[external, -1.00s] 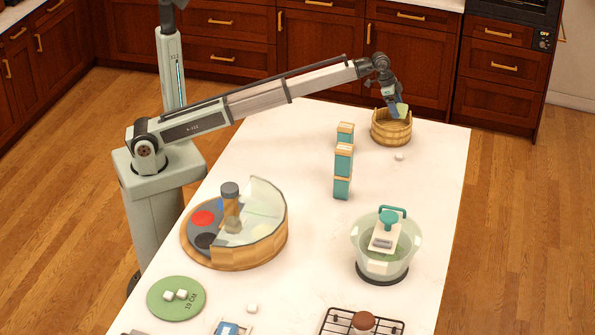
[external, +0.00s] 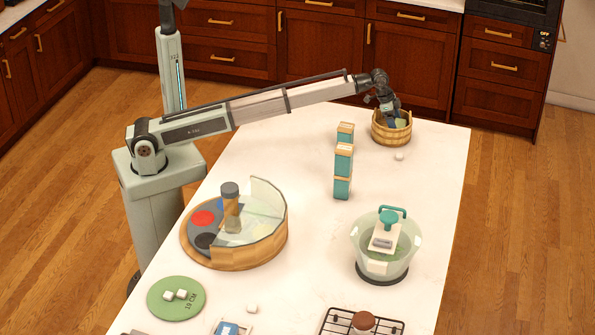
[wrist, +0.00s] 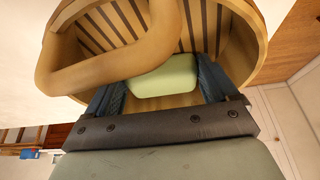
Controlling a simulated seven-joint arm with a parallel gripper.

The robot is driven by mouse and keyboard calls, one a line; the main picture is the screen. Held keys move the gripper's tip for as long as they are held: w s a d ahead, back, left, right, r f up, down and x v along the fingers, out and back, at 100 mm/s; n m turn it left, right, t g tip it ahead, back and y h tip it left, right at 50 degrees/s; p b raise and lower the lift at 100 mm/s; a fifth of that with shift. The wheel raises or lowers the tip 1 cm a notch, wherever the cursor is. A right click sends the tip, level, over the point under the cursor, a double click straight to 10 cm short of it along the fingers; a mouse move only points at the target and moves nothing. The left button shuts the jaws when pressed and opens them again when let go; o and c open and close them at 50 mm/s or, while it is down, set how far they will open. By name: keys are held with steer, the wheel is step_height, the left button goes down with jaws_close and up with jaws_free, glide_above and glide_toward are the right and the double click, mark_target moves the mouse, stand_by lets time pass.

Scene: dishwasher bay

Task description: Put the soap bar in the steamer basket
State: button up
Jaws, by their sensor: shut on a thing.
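The soap bar (wrist: 163,77) is a pale green block, seen in the wrist view between the two dark blue fingers of my gripper (wrist: 160,88). My gripper is shut on it. The steamer basket (external: 391,133) is a round wooden tub at the far end of the counter. Its slatted inside and curved handle (wrist: 110,62) show in the wrist view. My gripper (external: 398,121) points down into the basket's opening, with the soap inside the rim. In the external view the soap is mostly hidden. I cannot tell whether it touches the basket floor.
Teal boxes (external: 343,160) stand to the left in front of the basket. A small white cube (external: 399,156) lies just in front of it. A clear bowl (external: 386,250) and a round wooden tray (external: 262,250) stand nearer. The right counter edge is close.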

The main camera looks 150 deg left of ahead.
steer(key=o, duration=0.9)
steer(key=shift+c, duration=0.2)
steer(key=v, duration=1.2)
steer(key=shift+r, duration=0.1)
